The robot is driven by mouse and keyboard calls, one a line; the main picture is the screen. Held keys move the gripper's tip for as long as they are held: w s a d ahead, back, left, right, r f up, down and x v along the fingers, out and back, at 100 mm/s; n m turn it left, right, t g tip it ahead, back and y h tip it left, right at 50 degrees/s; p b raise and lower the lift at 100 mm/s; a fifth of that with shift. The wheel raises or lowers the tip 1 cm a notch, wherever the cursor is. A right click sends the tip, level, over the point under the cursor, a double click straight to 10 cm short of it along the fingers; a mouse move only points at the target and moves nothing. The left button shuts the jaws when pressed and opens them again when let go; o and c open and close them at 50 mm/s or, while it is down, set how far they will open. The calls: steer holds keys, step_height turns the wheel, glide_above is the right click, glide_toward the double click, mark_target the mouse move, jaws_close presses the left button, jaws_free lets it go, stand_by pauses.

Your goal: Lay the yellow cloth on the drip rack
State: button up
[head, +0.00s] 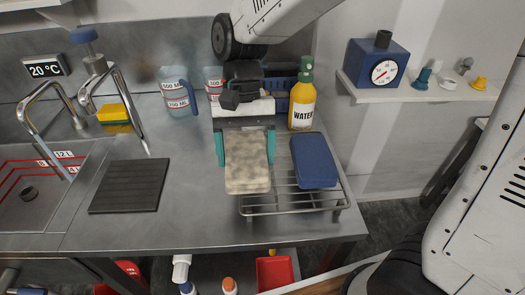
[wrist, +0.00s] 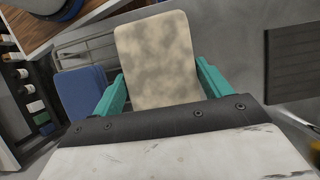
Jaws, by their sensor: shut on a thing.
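A stained beige-yellow cloth (head: 247,165) is between the teal fingers of my gripper (head: 246,150), which is shut on it. It also shows in the wrist view (wrist: 158,50), with a teal finger at each side. The wire drip rack (head: 290,208) stands at the bench's right front. The cloth is over the rack's left part and hides it; I cannot tell whether they touch. A blue cloth (head: 313,160) lies on the rack's right part, apart from the beige-yellow one.
A yellow WATER bottle (head: 302,105) stands just behind the rack. Jugs (head: 178,97) stand at the back. A black ribbed mat (head: 129,186) lies left, by the sink (head: 30,190) and taps. The bench between mat and rack is clear.

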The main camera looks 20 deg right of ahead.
mark_target(262, 142)
steer(key=w+d, duration=0.1)
steer(key=d, duration=0.1)
steer(key=w+d, duration=0.1)
steer(key=d, duration=0.1)
steer(key=shift+w+f, duration=0.25)
steer(key=shift+w, duration=0.1)
steer(key=shift+f, duration=1.7)
steer(key=shift+f, duration=0.2)
steer(key=o, duration=0.9)
steer(key=shift+r, duration=0.1)
steer(key=a+v, duration=0.1)
steer(key=v, duration=1.1)
steer(key=s+d+t, duration=0.2)
steer(key=s+d, duration=0.3)
steer(key=s, duration=0.1)
steer(key=s+d+n+t, duration=0.1)
steer(key=s+d+t, duration=0.1)
steer(key=s+d, duration=0.2)
steer(key=s+d+n+t, duration=0.1)
steer(key=s+d, duration=0.4)
steer(key=s, duration=0.5)
steer(key=shift+d+t+h, duration=0.35)
steer(key=shift+t+h, duration=0.05)
steer(key=shift+t, duration=0.1)
